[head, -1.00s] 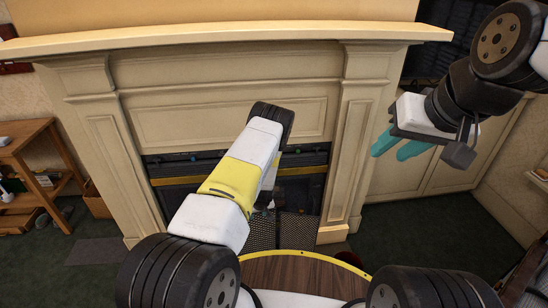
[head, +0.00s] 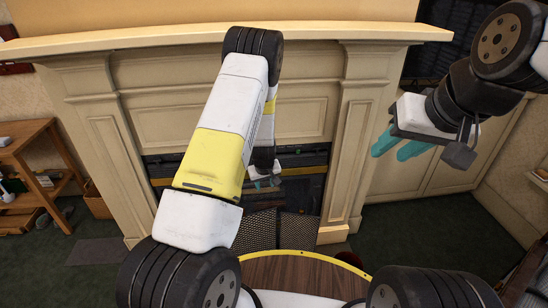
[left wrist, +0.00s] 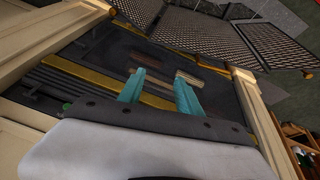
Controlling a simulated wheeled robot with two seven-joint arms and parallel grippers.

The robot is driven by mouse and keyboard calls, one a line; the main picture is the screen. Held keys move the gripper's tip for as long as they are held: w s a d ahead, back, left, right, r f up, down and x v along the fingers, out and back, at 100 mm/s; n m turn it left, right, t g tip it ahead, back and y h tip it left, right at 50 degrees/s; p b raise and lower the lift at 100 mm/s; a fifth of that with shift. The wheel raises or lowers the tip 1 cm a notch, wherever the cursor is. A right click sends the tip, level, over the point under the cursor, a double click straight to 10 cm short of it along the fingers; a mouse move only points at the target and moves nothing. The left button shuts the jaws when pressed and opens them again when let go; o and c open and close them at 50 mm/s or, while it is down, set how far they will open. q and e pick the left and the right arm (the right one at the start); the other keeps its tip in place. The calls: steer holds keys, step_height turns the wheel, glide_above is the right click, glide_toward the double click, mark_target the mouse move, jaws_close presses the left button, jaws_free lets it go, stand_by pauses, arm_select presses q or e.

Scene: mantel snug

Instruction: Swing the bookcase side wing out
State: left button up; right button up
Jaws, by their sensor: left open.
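A dark mesh fire screen (head: 258,231) stands low in front of the fireplace, partly hidden by my left arm. In the left wrist view, its mesh panels (left wrist: 190,34) run along the top, meeting at an angle. I cannot tell for sure which panel is the bookcase side wing. My left gripper (head: 265,182) is in front of the fireplace opening. In the left wrist view, its teal fingers (left wrist: 158,84) are apart, empty, and clear of the mesh. My right gripper (head: 399,148) is open and empty beside the right pilaster.
The cream fireplace surround (head: 357,130) and its mantel shelf (head: 150,38) frame the opening. A wooden shelf unit (head: 35,185) stands at the left. Pale panelled doors (head: 430,178) are at the right. Dark carpet (head: 395,235) is clear at the lower right.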

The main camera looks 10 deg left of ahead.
arm_select(q)
step_height(320, 180, up, 8)
steer(key=d, duration=0.1)
steer(key=shift+s+h, duration=0.3)
steer(key=shift+h, duration=0.1)
